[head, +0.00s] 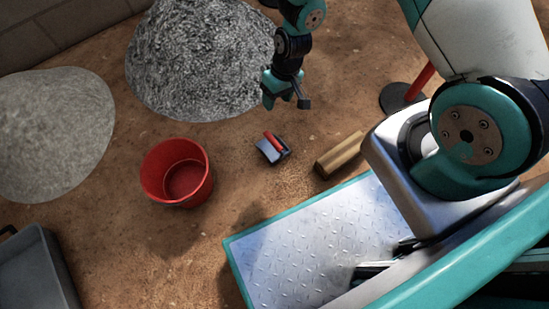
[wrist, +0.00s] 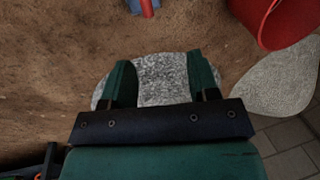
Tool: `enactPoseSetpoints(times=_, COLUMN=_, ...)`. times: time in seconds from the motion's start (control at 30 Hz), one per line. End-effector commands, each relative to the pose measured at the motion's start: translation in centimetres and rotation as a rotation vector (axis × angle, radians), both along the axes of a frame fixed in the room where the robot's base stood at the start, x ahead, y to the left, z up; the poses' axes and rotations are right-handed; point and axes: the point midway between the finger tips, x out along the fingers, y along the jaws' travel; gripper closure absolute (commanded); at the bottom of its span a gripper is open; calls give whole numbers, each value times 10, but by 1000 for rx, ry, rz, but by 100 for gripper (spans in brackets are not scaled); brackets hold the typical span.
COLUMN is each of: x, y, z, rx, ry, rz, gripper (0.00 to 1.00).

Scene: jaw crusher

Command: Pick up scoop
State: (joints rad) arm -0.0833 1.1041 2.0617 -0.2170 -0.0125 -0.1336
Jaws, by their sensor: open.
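The scoop (head: 266,152) lies on the brown ground, with a dark grey pan and a red handle (head: 275,142). My gripper (head: 286,103) is above the ground, a little higher in the head picture than the scoop, and apart from it. In the wrist view my gripper (wrist: 158,60) shows two green fingers spread wide with nothing held between them. A red handle and a bit of the grey scoop (wrist: 147,7) show at the top edge of the wrist view, partly cut off.
A red bucket (head: 177,172) stands left of the scoop, and a wooden block (head: 340,155) lies to its right. A dark gravel pile (head: 195,60) and a paler pile (head: 50,130) lie behind. A grey bin (head: 35,270) is at lower left. Ground around the scoop is clear.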

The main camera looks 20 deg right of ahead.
Motion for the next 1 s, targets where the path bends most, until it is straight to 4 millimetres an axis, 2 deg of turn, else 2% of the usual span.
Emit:
enactPoseSetpoints(times=0.03, x=-4, y=-4, z=-38, rx=-8, ry=8, rz=-5, gripper=45)
enactPoseSetpoints(times=0.1, x=-8, y=-8, z=-59, rx=-15, ry=10, rz=-10, gripper=45)
enactPoseSetpoints(times=0.37, x=-13, y=-7, z=-104, rx=-24, ry=13, rz=-14, gripper=45)
enactPoseSetpoints(times=0.6, x=-15, y=4, z=-160, rx=-24, ry=12, rz=-13, gripper=45)
enactPoseSetpoints(times=0.8, x=-16, y=10, z=-190, rx=-23, ry=13, rz=-14, gripper=45)
enactPoseSetpoints(times=1.0, x=-17, y=12, z=-198, rx=-23, ry=12, rz=-15, gripper=45)
